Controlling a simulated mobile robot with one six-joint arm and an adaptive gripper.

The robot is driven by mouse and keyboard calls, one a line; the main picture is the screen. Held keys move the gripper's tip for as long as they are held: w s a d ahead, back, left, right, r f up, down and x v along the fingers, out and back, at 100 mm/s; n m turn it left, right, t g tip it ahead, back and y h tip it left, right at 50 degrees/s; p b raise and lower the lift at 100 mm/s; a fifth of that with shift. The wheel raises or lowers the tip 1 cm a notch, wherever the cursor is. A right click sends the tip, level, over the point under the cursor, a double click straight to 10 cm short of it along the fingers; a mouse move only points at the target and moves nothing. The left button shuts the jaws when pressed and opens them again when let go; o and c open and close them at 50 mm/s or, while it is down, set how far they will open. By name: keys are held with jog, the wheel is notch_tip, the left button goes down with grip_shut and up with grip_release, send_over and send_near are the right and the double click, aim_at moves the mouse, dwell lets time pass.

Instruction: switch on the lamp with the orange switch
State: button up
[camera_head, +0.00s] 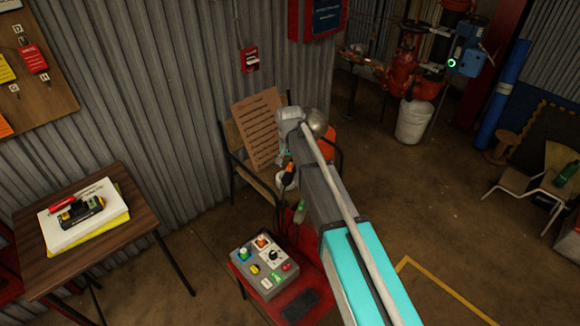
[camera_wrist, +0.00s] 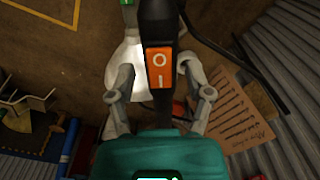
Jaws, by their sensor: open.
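An orange rocker switch (camera_wrist: 159,67), marked with a circle and a bar, sits on a black body in the middle of the wrist view. A pale, bright rounded shape (camera_wrist: 124,72) shows behind it, perhaps the lamp; I cannot tell if it is lit. My gripper (camera_wrist: 158,30) is open, with its grey fingers on either side of the black body; contact is unclear. In the head view a small orange part (camera_head: 289,168) and a white part (camera_head: 287,181) show beside my arm, which hides most of my gripper.
A grey control box (camera_head: 265,268) with coloured buttons, including an orange one, stands on a red surface (camera_head: 318,281). A chair holds a printed board (camera_head: 259,130) by the corrugated wall. A wooden table (camera_head: 115,240) stands left. Open floor (camera_head: 440,235) lies right.

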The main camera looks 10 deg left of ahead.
dwell(0.3)
grip_shut()
jog(key=shift+w, duration=0.1)
jog(key=g, duration=0.2)
jog(key=shift+w+f+g+b, duration=0.1)
jog(key=shift+w+g+b, duration=0.2)
jog(key=shift+g+b, duration=0.45)
jog(key=shift+g, duration=0.55)
jog(key=shift+d, duration=0.1)
